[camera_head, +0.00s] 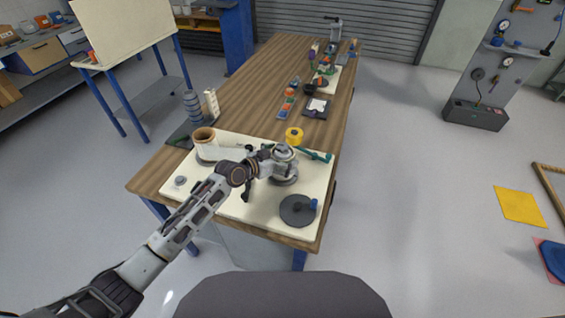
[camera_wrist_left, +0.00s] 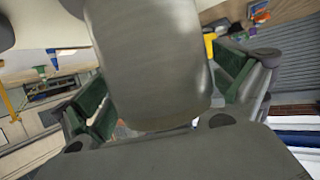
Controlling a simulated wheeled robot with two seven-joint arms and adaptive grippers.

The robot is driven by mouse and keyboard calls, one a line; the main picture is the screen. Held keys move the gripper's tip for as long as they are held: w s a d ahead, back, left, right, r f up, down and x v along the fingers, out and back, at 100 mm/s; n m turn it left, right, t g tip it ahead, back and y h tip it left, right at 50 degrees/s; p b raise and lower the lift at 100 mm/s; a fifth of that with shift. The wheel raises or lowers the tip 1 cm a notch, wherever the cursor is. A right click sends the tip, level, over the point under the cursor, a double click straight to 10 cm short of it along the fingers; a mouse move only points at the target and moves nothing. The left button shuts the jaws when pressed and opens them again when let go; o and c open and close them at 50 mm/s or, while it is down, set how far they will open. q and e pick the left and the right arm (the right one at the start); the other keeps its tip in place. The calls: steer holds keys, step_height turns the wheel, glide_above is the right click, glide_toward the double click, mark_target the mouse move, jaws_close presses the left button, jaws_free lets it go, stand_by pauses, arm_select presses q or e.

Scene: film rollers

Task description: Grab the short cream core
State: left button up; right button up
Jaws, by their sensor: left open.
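My right gripper is not in view.
A yellow roll (camera_head: 294,134) and a green-handled tool (camera_head: 315,155) lie beyond my left gripper. A dark disc with a blue knob (camera_head: 299,209) is at the near right of the board. A grey ribbed stack (camera_head: 193,106) stands at the bench's left edge, beside a slim cream piece (camera_head: 211,103).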

arm_select(q)
steer(key=shift+w+d, duration=0.1)
steer(key=shift+c, duration=0.4)
steer(key=c, duration=1.2)
